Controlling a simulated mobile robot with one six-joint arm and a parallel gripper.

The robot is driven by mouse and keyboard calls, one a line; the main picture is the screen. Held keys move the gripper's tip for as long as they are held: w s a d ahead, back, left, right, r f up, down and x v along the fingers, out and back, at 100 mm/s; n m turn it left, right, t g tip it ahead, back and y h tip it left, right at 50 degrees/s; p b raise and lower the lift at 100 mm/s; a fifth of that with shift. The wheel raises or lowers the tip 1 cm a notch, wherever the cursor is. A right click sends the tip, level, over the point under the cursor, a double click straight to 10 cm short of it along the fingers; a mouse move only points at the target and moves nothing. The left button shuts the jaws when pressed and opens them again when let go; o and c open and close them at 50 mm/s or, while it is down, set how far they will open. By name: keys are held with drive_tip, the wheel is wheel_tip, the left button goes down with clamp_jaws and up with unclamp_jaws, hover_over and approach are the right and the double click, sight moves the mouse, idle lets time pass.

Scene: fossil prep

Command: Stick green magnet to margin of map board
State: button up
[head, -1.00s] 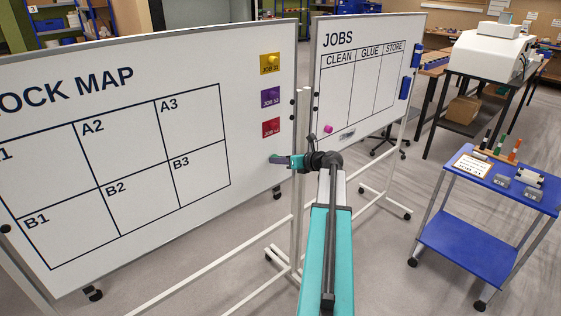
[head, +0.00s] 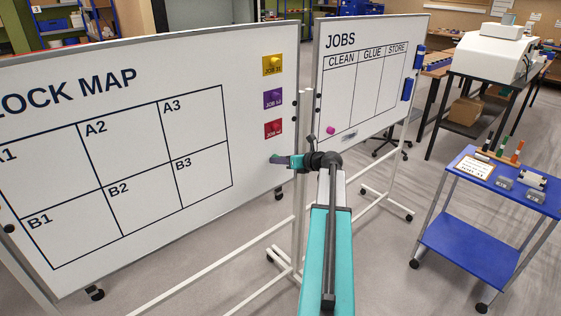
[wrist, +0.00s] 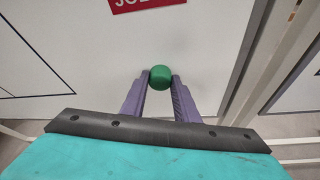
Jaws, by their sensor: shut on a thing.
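The green magnet (wrist: 160,77) is a small round knob between my two fingertips in the wrist view. My gripper (head: 277,161) is shut on it. It is at the right margin of the white map board (head: 235,215), below the red job card (head: 273,129). The red card's lower edge also shows above the magnet in the wrist view (wrist: 147,3). The magnet is at or very near the board surface; I cannot tell if it touches. In the head view the magnet is hidden or too small to make out.
Yellow (head: 272,65) and purple (head: 272,98) cards hang above the red one. The jobs board (head: 340,110) stands behind to the right. A blue cart (head: 470,240) with tools stands at the right. Board stand legs (head: 285,262) reach across the floor.

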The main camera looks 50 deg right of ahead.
drive_tip(key=o, duration=0.8)
drive_tip(key=s, duration=0.2)
drive_tip(key=s+p, duration=0.1)
drive_tip(key=s, duration=0.4)
drive_tip(key=shift+a+p, duration=0.3)
drive_tip(key=shift+p, duration=0.1)
